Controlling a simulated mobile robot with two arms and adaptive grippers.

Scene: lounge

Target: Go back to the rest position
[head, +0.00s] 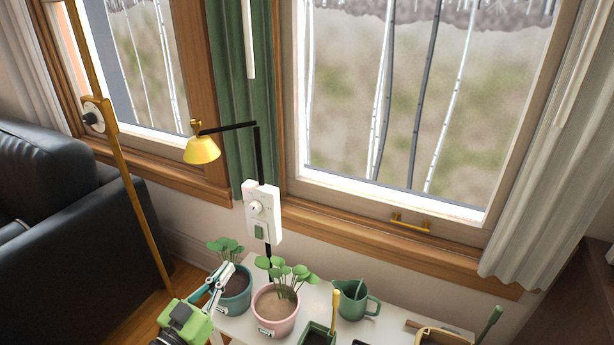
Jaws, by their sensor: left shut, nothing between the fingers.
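My left gripper (221,283) shows at the lower left of the head view, with a green body and thin pale fingers. It is shut and empty, and its fingers reach up in front of the teal pot (237,297). I cannot tell whether it touches the pot. My right gripper is not in view.
A white table (388,328) holds the teal pot, a pink pot (276,311) with a plant, a green jug (354,299) and a small green container (318,334). A yellow lamp (202,149) and a white control box (262,211) stand behind. A black sofa (60,220) is at left.

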